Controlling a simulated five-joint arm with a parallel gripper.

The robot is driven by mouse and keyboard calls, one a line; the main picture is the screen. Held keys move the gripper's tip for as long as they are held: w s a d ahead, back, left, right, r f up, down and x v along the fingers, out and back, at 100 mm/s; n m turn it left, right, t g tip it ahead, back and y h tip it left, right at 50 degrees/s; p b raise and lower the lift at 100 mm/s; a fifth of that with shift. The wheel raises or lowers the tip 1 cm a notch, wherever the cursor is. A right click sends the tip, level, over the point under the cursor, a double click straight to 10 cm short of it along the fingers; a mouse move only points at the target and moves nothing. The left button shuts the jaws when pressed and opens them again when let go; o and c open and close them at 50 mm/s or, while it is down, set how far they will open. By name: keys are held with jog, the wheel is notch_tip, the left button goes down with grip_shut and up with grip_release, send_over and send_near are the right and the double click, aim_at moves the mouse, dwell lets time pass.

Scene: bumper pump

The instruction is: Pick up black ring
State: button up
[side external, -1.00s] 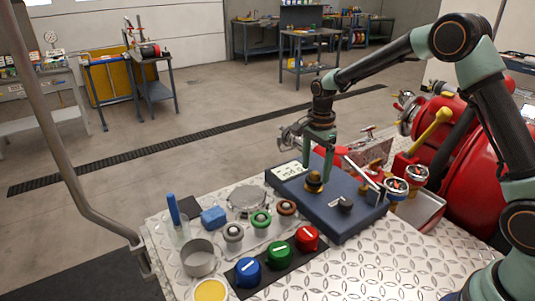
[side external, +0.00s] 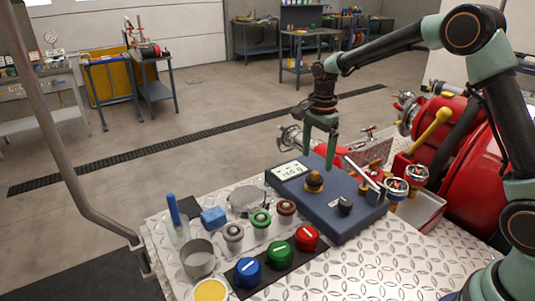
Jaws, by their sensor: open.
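My gripper (side external: 318,161) is open and empty, with its fingers pointing down. It hangs above the brass fitting (side external: 314,181) on the blue device box (side external: 332,217). A dark band shows around the fitting, but I cannot tell whether it is a separate black ring. A small black knob-like piece (side external: 345,204) sits on the right part of the box top. No loose black ring can be made out.
Blue (side external: 247,271), green (side external: 280,255) and red (side external: 306,238) knobs stand on a black mat in front. A metal cup (side external: 198,258) and a blue block (side external: 214,217) are at left. Gauges (side external: 396,188) and red machinery (side external: 450,140) are at right. The front right tread plate (side external: 370,265) is clear.

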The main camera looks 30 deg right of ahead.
notch_tip(320, 180, up, 6)
jog(key=m, duration=0.4)
send_over(315, 172)
jog(key=shift+m, duration=0.3)
jog(key=f, duration=0.4)
jog(key=s+f, duration=0.1)
jog(key=f, duration=0.1)
jog(key=shift+a+f, duration=0.15)
jog(key=shift+f, duration=0.15)
jog(key=shift+w+f, duration=0.2)
jog(key=shift+f, duration=1.2)
jog(key=shift+w+f, duration=0.2)
jog(key=shift+f, duration=1.15)
jog(key=c, duration=1.1)
